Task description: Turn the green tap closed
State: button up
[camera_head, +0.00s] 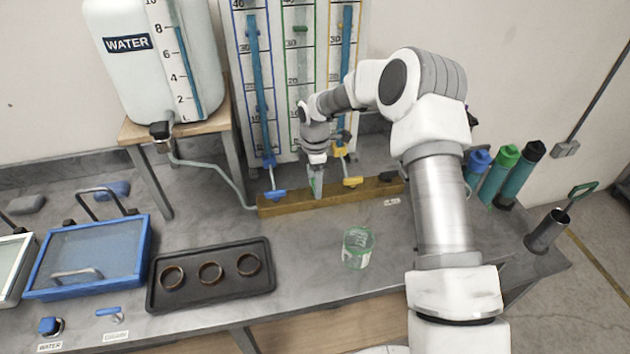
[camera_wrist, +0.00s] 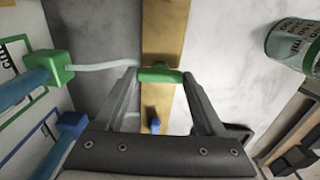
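The green tap (camera_wrist: 160,75) has a short green handle lying across the wooden rail in the wrist view. My gripper (camera_wrist: 159,76) has its two fingers wide apart, one at each end of this handle. I cannot tell whether the fingertips touch it. In the head view my gripper (camera_head: 317,192) points down at the rail, and only a sliver of green tap (camera_head: 312,186) shows beside the fingers.
The blue tap (camera_head: 275,195) and yellow tap (camera_head: 352,181) flank the green one on the wooden rail (camera_head: 290,207). Tall gauge columns stand behind. A black tray (camera_head: 165,295) with three rings lies left.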

jog(key=c, duration=0.5)
jog(key=shift+o, duration=0.2)
jog(key=shift+f+m+b, duration=0.1)
jog(key=shift+m+b, duration=0.75)
jog(key=shift+m, duration=0.25)
jog(key=m+b, duration=0.2)
jog(key=m, duration=0.2)
jog(key=shift+m, duration=0.3)
jog(key=m+b, duration=0.2)
jog(key=m, duration=0.3)
jog(key=m+b, duration=0.1)
jog(key=m, duration=0.5)
jog(key=o, duration=1.3)
